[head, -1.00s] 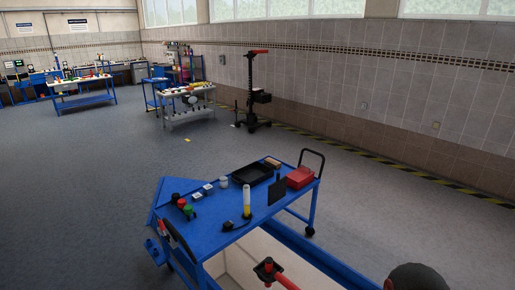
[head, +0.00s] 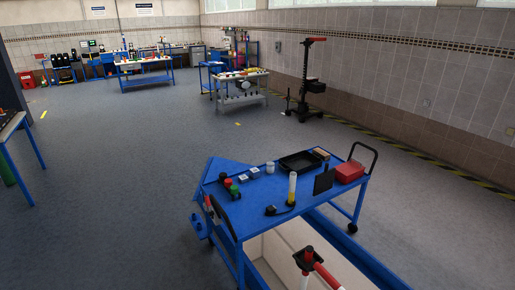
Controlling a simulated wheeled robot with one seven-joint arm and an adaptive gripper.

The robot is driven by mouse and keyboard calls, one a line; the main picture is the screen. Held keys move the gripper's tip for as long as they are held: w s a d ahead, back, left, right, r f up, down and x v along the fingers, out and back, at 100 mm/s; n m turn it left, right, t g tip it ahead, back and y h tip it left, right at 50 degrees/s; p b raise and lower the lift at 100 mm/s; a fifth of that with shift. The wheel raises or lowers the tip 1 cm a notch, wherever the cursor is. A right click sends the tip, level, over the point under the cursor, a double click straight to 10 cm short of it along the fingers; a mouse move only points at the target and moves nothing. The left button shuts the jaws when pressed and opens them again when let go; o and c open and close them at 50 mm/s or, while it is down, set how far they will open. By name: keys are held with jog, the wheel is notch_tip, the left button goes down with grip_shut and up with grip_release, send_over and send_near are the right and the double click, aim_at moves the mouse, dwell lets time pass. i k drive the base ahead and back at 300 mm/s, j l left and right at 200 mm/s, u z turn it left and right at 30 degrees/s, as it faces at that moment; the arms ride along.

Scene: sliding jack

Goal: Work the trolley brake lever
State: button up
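The blue trolley (head: 262,212) stands in the lower middle of the head view, with small items on its top. At its left end are a dark, red-marked part (head: 209,203) and a small blue bracket-like part (head: 198,221). I cannot tell whether either is the brake lever; they are small and far off. The trolley's lower parts are partly hidden by its top. My gripper is not in view.
A blue-edged pit (head: 350,248) with pale walls lies beside the trolley. A black-and-red part on a red-white bar (head: 318,266) rises in front. A dark stand with a red top (head: 310,85) is by the wall. Floor left of the trolley is clear.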

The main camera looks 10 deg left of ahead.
aim_at(211, 212)
jog(key=j+z, duration=0.4)
jog(key=j, duration=1.85)
jog(key=j+z, duration=0.2)
jog(key=j, duration=0.5)
jog(key=i+j+z, duration=0.15)
jog(key=j, duration=0.55)
jog(key=k+j+z, duration=0.2)
jog(key=j, duration=0.5)
jog(key=j+z, duration=0.2)
jog(key=j, duration=0.55)
jog(key=j+z, duration=0.15)
jog(key=j, duration=0.5)
jog(key=k+j, duration=0.1)
jog(key=j, duration=0.35)
jog(key=j+z, duration=0.15)
jog(key=j, duration=0.25)
jog(key=k+j, duration=0.2)
jog(key=j, duration=0.25)
jog(key=k+j+z, duration=0.15)
jog(key=j, duration=0.7)
jog(key=i, duration=0.6)
jog(key=l+z, duration=0.05)
